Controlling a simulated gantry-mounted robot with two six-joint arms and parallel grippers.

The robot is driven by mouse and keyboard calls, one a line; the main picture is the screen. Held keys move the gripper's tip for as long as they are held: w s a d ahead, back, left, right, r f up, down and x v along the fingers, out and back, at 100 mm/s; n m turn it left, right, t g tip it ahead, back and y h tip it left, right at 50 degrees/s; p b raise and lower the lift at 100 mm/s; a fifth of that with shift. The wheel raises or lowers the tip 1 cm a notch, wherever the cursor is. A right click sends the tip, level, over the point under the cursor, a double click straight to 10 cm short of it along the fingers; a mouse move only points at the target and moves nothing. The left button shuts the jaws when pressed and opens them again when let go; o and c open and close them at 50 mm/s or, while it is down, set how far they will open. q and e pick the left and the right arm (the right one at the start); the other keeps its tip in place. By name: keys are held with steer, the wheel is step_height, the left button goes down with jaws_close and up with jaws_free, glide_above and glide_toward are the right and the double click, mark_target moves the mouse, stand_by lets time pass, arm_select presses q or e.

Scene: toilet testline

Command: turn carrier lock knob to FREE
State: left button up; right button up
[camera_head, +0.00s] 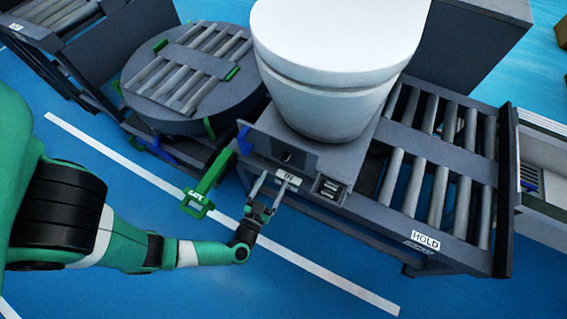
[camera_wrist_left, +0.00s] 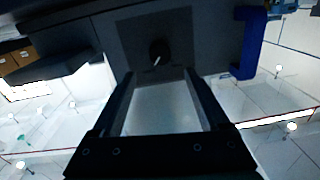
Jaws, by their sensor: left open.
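The carrier lock knob (camera_head: 287,157) is a small dark knob on a dark grey panel at the front of the carrier, below the white toilet (camera_head: 335,70). In the left wrist view the knob (camera_wrist_left: 158,50) is round and black with a pale pointer line, which slants. No FREE mark is legible. My left gripper (camera_head: 273,181) is open in front of the panel, with its fingers toward the knob. In the wrist view its fingers (camera_wrist_left: 160,75) reach up on both sides below the knob, with nothing between them. My right gripper is not in view.
A white IN label (camera_head: 288,177) sits below the panel. A blue handle (camera_head: 244,140) and a green lever (camera_head: 205,190) are to the left. A round roller turntable (camera_head: 150,115) stands farther left. A roller conveyor (camera_head: 475,190) with a HOLD label extends right. The blue floor in front is clear.

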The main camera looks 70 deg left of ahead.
mark_target(284, 161)
arm_select(q)
steer(key=b+x, duration=0.2)
steer(key=x, duration=0.5)
steer(key=shift+w+a+f+b, duration=0.15)
steer(key=shift+w+a+b, duration=0.05)
steer(key=shift+b, duration=0.15)
steer(key=shift+w+a, duration=0.3)
jaws_close()
